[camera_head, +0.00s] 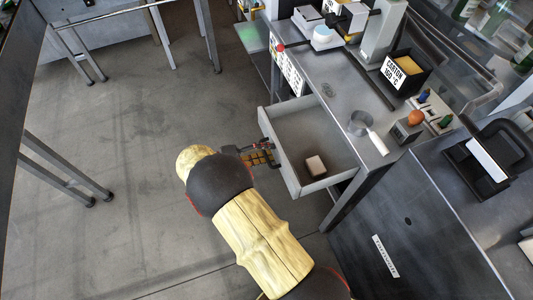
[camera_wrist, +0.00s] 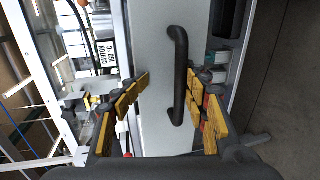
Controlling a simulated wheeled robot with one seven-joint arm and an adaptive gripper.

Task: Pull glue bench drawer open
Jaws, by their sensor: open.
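The glue bench drawer (camera_head: 288,154) is a grey drawer that stands pulled out from under the bench, with its inside showing in the head view. A small pinkish block (camera_head: 316,166) lies in it. In the wrist view, the drawer's pale front (camera_wrist: 150,60) carries a black bar handle (camera_wrist: 179,75). My gripper (camera_head: 262,155) is at the drawer front in the head view. In the wrist view, my gripper (camera_wrist: 170,95) is open, with its yellow-padded fingers on either side of the handle's lower part. The handle is mostly hidden in the head view.
A bench leg (camera_head: 345,203) stands right of the drawer. The floor (camera_head: 120,130) to the left is clear.

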